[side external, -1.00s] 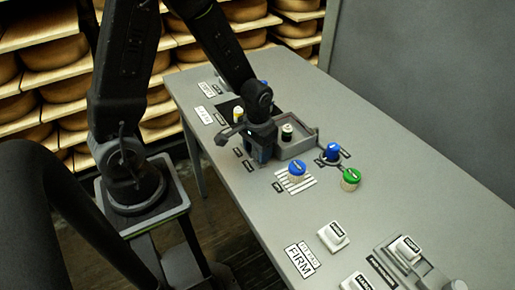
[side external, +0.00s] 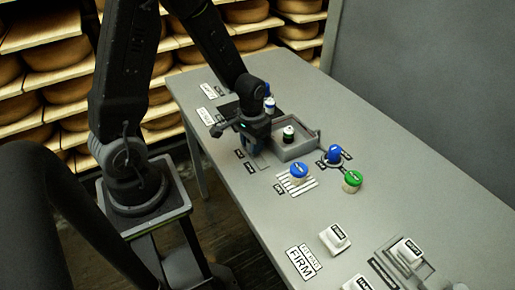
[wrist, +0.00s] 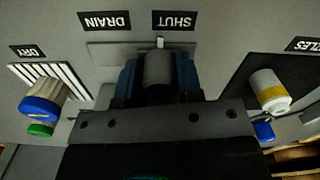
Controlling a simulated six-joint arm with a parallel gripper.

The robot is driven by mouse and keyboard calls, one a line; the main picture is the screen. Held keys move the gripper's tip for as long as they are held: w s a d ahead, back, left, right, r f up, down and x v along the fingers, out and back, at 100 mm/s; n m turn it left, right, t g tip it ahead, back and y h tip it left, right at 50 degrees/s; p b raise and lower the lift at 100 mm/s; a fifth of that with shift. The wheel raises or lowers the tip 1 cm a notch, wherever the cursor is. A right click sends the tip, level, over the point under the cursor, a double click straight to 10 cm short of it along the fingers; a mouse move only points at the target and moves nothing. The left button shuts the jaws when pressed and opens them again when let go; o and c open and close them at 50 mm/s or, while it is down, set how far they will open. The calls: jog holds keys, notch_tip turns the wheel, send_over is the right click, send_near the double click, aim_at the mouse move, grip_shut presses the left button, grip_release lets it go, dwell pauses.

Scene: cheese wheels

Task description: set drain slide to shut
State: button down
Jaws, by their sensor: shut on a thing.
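The drain slide's grey knob (wrist: 158,72) is between my gripper's two blue fingers in the wrist view. My gripper (wrist: 157,80) is shut on it. The slide's grey track plate (wrist: 108,52) lies under the DRAIN label (wrist: 104,21) and the SHUT label (wrist: 175,20). A small white mark (wrist: 160,42) above the knob is near the SHUT label's left end. In the side view my gripper (side external: 252,150) is low over the table and hides the knob; part of the track plate (side external: 262,161) shows beside it.
A blue-lidded jar (side external: 299,171) stands on the striped DRY mat. Another blue-lidded jar (side external: 334,153) and a green-lidded jar (side external: 352,180) are to its right. A grey tray (side external: 312,146) holds a dark-and-white jar (side external: 289,134). White blocks (side external: 335,238) sit in front.

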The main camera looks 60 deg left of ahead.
jog(key=shift+a, duration=0.35)
jog(key=c, duration=0.8)
grip_release()
notch_tip(320, 180, up, 14)
jog(key=shift+f, duration=0.1)
jog(key=s+d+r+t, duration=0.2)
jog(key=s+d+r, duration=0.1)
jog(key=s+d+r+m+t, duration=0.1)
jog(key=s+d+r, duration=0.2)
jog(key=s, duration=0.1)
jog(key=s+d+r+m+t, duration=0.1)
jog(key=s+d+r+t, duration=0.1)
jog(key=s+d+r, duration=0.1)
jog(key=shift+s+d+r+t, duration=0.2)
jog(key=shift+s+r+t, duration=0.1)
jog(key=shift+s, duration=0.1)
